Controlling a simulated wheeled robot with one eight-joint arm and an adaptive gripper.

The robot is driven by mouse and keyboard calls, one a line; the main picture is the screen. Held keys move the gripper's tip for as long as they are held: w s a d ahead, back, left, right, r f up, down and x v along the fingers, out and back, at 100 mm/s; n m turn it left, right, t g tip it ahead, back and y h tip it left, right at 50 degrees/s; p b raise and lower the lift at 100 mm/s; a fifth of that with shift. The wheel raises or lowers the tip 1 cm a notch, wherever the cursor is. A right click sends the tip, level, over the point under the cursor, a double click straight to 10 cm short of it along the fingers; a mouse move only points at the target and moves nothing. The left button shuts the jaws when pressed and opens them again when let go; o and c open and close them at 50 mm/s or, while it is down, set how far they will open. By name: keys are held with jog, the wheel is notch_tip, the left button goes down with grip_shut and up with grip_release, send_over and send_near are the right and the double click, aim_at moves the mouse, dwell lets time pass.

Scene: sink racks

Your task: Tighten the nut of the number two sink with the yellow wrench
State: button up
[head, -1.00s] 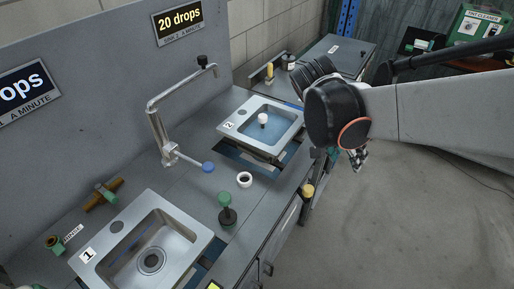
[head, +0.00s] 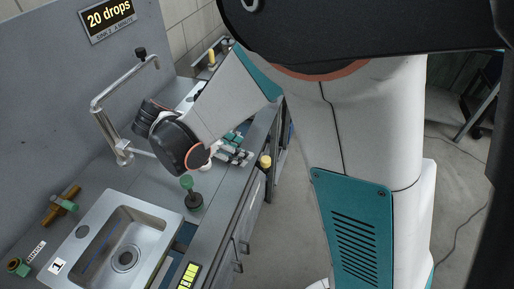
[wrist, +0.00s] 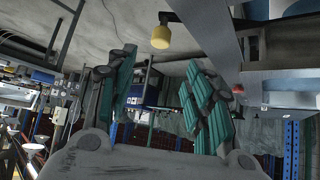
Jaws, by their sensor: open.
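My gripper (head: 234,152) is at the front edge of the grey bench, between the green knob and the yellow knob in the head view. In the wrist view its two teal-padded fingers (wrist: 160,98) are spread apart with nothing between them. The number two sink and its nut are hidden behind my arm in the head view. No yellow wrench can be made out for certain. A yellow knob (head: 265,161) sits at the bench front; a yellow cylinder on a dark stem (wrist: 161,38) shows in the wrist view, beyond the fingers.
The number one sink (head: 101,219) is at lower left. A bent metal faucet (head: 103,112) stands behind my wrist. A green knob on a black base (head: 193,196) stands close to my gripper. The "20 drops" sign (head: 108,16) is on the back panel. Open floor lies right of the bench.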

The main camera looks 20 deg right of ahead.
aim_at(266, 159)
jog(key=b+x, duration=0.4)
jog(key=x, duration=0.9)
jog(key=shift+d, duration=0.1)
